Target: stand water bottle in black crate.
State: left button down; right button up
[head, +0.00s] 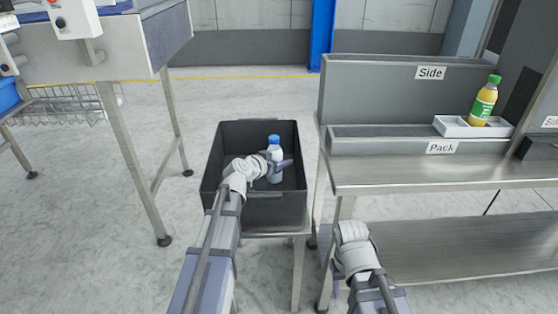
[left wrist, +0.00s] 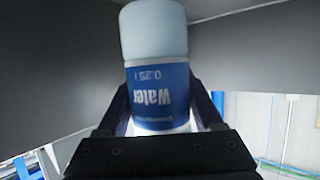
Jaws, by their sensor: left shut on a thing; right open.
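The water bottle (head: 275,156), clear with a blue cap, is upright inside the black crate (head: 232,134). My left gripper (head: 283,164) reaches over the crate's near left part and is shut on the bottle. In the left wrist view the bottle (left wrist: 160,95) sits between the fingers, its blue label upside down. I cannot tell whether its base touches the crate floor. I see no other thing in the crate, though my left arm hides part of it. My right gripper (head: 338,280) is open and low, at the near edge of the steel bench, partly hidden by its own wrist.
The crate stands on a small stand (head: 281,234) between two work areas. On the right, a steel bench (head: 400,176) bears "Side" and "Pack" signs and a white tray (head: 456,127) holding a yellow bottle (head: 484,103). A machine table (head: 110,65) stands at left.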

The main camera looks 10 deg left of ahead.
aim_at(274, 159)
pick_arm(q)
jog(key=shift+c, duration=0.2)
grip_release()
jog(key=shift+r+p, duration=0.6)
jog(key=shift+p, duration=0.1)
jog(key=p+v, duration=0.2)
jog(key=v, duration=0.5)
jog(key=shift+s+p, duration=0.25)
jog(key=shift+p, duration=0.1)
jog(key=shift+a, duration=0.1)
